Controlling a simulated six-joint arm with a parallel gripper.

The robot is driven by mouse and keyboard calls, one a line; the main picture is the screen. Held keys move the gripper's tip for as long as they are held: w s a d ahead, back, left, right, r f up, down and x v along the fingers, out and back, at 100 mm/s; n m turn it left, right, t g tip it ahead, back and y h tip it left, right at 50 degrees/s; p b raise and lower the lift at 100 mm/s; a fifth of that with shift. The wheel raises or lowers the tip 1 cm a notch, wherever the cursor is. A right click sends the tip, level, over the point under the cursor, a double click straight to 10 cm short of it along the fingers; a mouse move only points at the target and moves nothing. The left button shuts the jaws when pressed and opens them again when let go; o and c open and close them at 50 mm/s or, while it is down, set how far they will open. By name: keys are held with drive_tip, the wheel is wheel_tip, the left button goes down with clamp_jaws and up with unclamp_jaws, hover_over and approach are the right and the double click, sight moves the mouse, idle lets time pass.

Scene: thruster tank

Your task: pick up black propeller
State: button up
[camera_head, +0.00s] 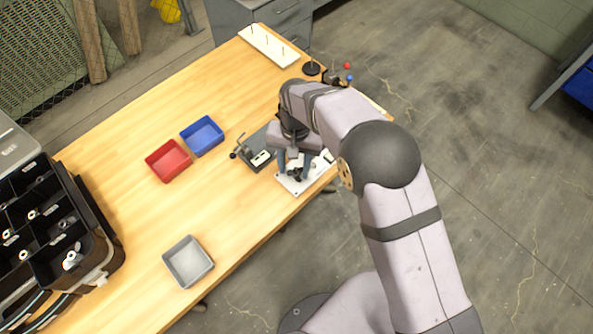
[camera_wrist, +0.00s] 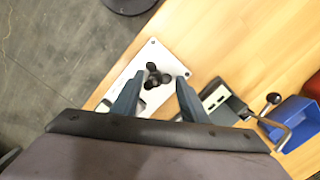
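The black propeller (camera_wrist: 156,75) shows in the wrist view on a white plate (camera_wrist: 172,60) with small holes near its corners. My gripper (camera_wrist: 156,88) is open, with its two blue-grey fingers on either side of the propeller and a gap to each. I cannot tell how far the fingertips are above the plate. In the head view, my gripper (camera_head: 294,163) is over the white plate (camera_head: 310,180) at the table's right edge. The propeller is partly hidden there by my arm and fingers.
A grey fixture with a lever (camera_head: 257,150) stands just left of the plate. Blue (camera_head: 203,136), red (camera_head: 168,160) and grey (camera_head: 188,262) bins are on the wooden table. A black compartment organizer (camera_head: 60,225) is at left. A white peg board (camera_head: 268,45) lies at the far end.

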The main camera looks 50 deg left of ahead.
drive_tip(key=c, duration=0.7)
drive_tip(key=shift+o, duration=0.2)
drive_tip(key=shift+r, duration=0.1)
wheel_tip(320, 180, up, 10)
drive_tip(key=b, duration=0.2)
drive_tip(key=a+n, duration=0.1)
drive_tip(key=n+p, duration=0.1)
drive_tip(key=n, duration=0.1)
drive_tip(key=a+n, duration=0.1)
drive_tip(key=n, duration=0.1)
drive_tip(key=shift+w+a, duration=0.3)
drive_tip(key=shift+w, duration=0.1)
drive_tip(key=shift+c, duration=0.2)
drive_tip(key=w+a+n+t+p, duration=0.2)
drive_tip(key=a+n+p, duration=0.3)
drive_tip(key=n, duration=1.8)
drive_tip(key=shift+a+f+t+y+p, duration=0.25)
drive_tip(key=shift+a+t+y+p, duration=0.1)
drive_tip(key=shift+a, duration=1.25)
